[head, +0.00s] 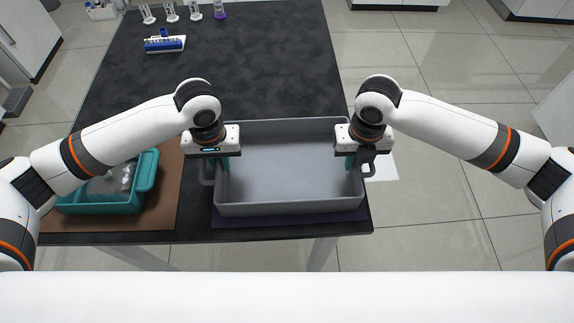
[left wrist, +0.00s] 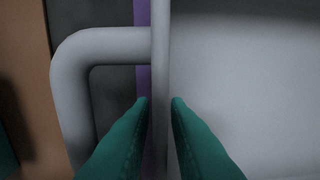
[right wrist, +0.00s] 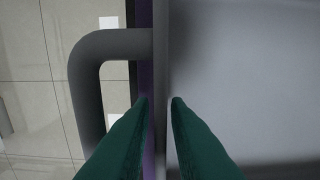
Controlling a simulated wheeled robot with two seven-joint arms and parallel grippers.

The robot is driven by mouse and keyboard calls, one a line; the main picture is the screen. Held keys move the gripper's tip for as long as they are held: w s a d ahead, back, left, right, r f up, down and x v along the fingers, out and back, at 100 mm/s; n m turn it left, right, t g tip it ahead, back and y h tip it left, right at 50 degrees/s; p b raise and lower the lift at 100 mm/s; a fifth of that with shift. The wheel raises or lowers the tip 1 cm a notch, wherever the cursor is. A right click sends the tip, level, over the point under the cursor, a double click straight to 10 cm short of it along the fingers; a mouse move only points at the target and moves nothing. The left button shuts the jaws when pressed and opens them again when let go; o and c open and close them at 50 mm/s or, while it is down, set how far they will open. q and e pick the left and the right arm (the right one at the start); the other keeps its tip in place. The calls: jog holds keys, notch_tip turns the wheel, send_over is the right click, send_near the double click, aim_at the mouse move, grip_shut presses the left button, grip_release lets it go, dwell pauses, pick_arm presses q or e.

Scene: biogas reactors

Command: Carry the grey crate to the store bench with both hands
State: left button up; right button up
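The grey crate (head: 285,210) is empty and sits level at the front right of the dark bench, on a purple mat (head: 290,219). My left gripper (head: 224,163) is at its left wall; in the left wrist view the teal fingers (left wrist: 160,100) lie on either side of the wall, close against it, beside the grey handle (left wrist: 72,90). My right gripper (head: 351,161) is at the right wall in the same way; its fingers (right wrist: 160,100) straddle that wall beside the other handle (right wrist: 88,85). The store bench cannot be told from these views.
A teal crate (head: 100,206) with clear items stands on a brown mat (head: 165,205) to the left. A blue rack (head: 164,44) and several small vessels (head: 170,12) are farther back on the bench. Tiled floor (head: 440,230) is open to the right; cabinets stand behind.

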pick_arm(q)
jog(key=shift+f, duration=0.25)
pick_arm(e)
jog(key=shift+f, duration=0.25)
pick_arm(q)
jog(key=shift+c, duration=0.4)
pick_arm(e)
jog(key=shift+c, duration=0.4)
pick_arm(q)
grip_shut()
pick_arm(e)
grip_shut()
